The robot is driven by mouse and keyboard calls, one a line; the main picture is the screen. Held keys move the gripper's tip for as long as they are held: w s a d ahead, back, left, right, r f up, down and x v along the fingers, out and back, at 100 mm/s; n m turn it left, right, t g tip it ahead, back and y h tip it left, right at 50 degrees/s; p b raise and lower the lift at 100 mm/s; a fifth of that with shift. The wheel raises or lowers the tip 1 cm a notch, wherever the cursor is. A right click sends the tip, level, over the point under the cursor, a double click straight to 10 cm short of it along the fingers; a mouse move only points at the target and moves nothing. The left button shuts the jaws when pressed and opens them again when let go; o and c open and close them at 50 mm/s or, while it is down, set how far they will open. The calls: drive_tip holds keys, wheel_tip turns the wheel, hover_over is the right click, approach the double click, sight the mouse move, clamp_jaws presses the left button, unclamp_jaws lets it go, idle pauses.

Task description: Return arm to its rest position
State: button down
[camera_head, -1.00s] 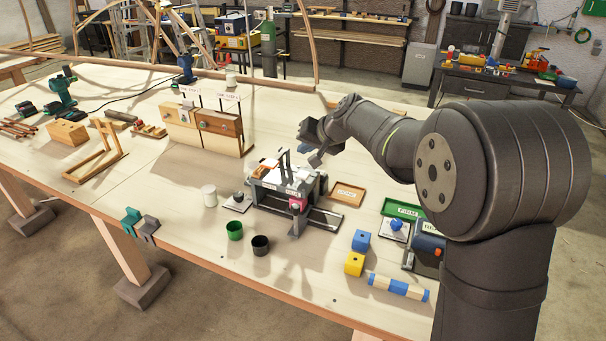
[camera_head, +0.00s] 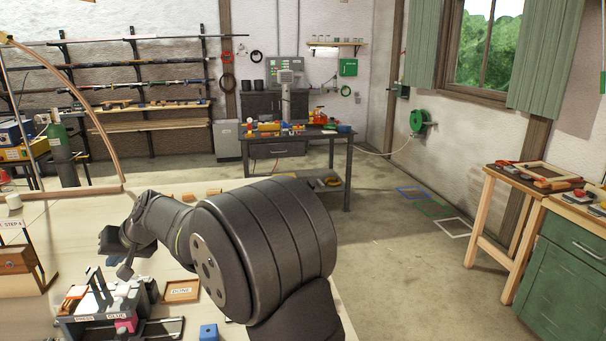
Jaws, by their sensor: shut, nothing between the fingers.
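My gripper (camera_head: 119,255) is at the left of the head view, at the end of my dark grey arm. It is shut, with nothing seen in it. It shows above and slightly right of the press-and-glue fixture (camera_head: 84,331), apart from it as far as I can tell. The fixture has light parts on top and a pink block at its front, and its lower part is cut off by the frame. My arm's large rounded joint fills the lower middle and hides part of the table.
The pale worktable (camera_head: 75,218) carries a wooden tray (camera_head: 181,291) labelled DONE and a blue block (camera_head: 209,332). A curved wooden lath (camera_head: 88,108) rises at the left. A dark bench (camera_head: 300,147) stands behind, and a green cabinet (camera_head: 568,284) at right. Open floor lies between.

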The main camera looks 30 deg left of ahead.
wheel_tip(320, 180, up, 3)
drive_tip(key=shift+r, duration=0.15)
